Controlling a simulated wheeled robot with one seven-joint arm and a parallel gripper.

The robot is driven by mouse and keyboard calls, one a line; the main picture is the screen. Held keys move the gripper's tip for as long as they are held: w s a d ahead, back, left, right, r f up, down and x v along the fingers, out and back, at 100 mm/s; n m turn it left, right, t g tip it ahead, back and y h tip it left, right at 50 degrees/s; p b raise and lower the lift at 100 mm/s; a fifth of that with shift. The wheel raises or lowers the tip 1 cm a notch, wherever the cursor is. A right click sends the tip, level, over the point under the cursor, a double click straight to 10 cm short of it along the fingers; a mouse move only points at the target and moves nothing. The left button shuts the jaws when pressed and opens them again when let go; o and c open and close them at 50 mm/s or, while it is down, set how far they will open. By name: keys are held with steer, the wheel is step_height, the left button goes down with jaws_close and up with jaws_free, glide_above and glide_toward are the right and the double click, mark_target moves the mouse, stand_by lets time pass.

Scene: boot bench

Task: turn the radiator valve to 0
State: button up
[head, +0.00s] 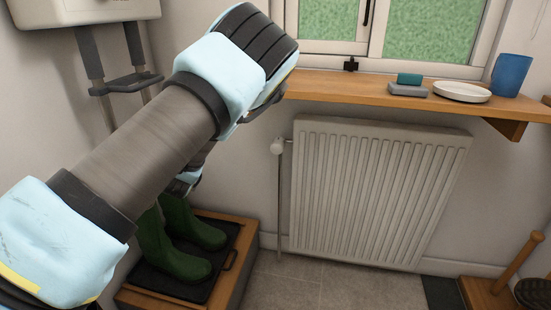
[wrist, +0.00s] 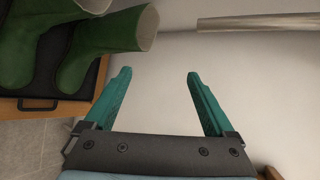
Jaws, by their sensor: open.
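The radiator valve (head: 277,146) is a small white knob at the upper left corner of the white ribbed radiator (head: 375,190). A thin pipe (head: 280,205) runs down from it to the floor. Its markings are too small to read. In the wrist view my gripper (wrist: 159,74) is open, its two teal fingers apart with nothing between them, in front of a plain pale surface. The valve knob does not show in the wrist view. In the head view my arm hides the gripper's fingers, to the left of the valve.
Green boots (head: 180,240) stand on a dark tray in a wooden bench (head: 238,262), below my arm; they also show in the wrist view (wrist: 105,45). A wooden shelf (head: 350,90) above the radiator holds a sponge, a white dish (head: 462,92) and a blue cup (head: 510,75).

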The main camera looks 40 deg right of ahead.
steer(key=s+d+f+m+h+b, duration=0.1)
steer(key=s+d+m+h, duration=0.3)
steer(key=d, duration=0.4)
steer(key=s+d+m+h+b, duration=0.25)
steer(key=s+d+m, duration=0.2)
steer(key=d, duration=0.35)
steer(key=m+g+h, duration=0.3)
steer(key=m+h, duration=0.2)
steer(key=m, duration=0.3)
glide_toward(276, 150)
steer(key=shift+n, duration=0.25)
steer(key=x, duration=1.1)
steer(key=c, duration=1.4)
